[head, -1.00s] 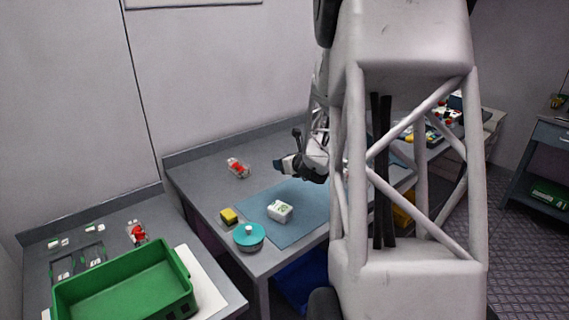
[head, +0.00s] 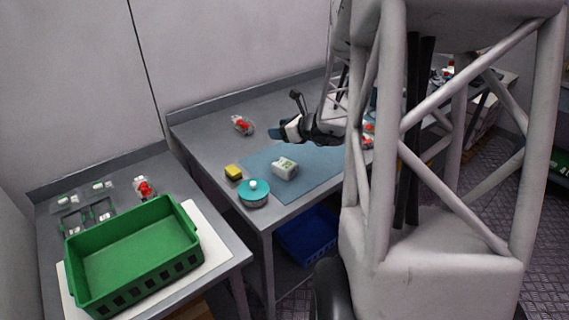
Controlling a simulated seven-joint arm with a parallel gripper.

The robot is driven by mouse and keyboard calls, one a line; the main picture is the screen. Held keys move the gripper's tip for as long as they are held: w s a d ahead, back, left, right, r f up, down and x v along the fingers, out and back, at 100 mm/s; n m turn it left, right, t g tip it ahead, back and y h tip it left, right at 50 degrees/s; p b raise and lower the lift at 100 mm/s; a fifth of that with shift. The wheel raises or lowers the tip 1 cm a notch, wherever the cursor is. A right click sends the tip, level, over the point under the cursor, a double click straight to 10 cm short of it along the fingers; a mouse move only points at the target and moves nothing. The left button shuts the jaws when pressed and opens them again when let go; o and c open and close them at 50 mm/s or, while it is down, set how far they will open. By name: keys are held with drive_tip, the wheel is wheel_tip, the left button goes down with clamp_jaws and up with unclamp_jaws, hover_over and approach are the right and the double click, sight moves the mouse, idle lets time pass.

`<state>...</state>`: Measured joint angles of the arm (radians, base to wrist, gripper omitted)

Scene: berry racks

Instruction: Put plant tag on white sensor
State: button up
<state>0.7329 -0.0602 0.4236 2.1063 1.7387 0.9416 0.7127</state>
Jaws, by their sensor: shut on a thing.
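The white sensor (head: 284,168), a small white box with green marks on its face, stands on the blue mat (head: 318,172). My gripper (head: 279,133) hangs over the mat's back edge, behind and above the sensor and apart from it. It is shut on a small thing. A dark blue piece shows at its tip, and I cannot tell whether this is the plant tag or a finger. I do not make out a plant tag anywhere else. My own arm hides the right part of the mat and table.
A teal round pot with a white knob (head: 253,193) and a yellow block (head: 233,172) stand left of the sensor. A clear punnet of red berries (head: 242,125) is at the back left. A green crate (head: 135,262) stands on the left table. A blue bin (head: 308,238) is below.

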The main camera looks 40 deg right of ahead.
sight(279, 162)
drive_tip(key=shift+s+a+r+n+y, duration=0.15)
drive_tip(key=shift+s+a+n+y, duration=0.45)
drive_tip(key=shift+s+a, duration=0.45)
drive_tip(key=shift+w, duration=0.1)
drive_tip(key=shift+f, duration=2.05)
drive_tip(key=shift+f, duration=2)
drive_tip(key=shift+f, duration=0.1)
drive_tip(key=o, duration=0.9)
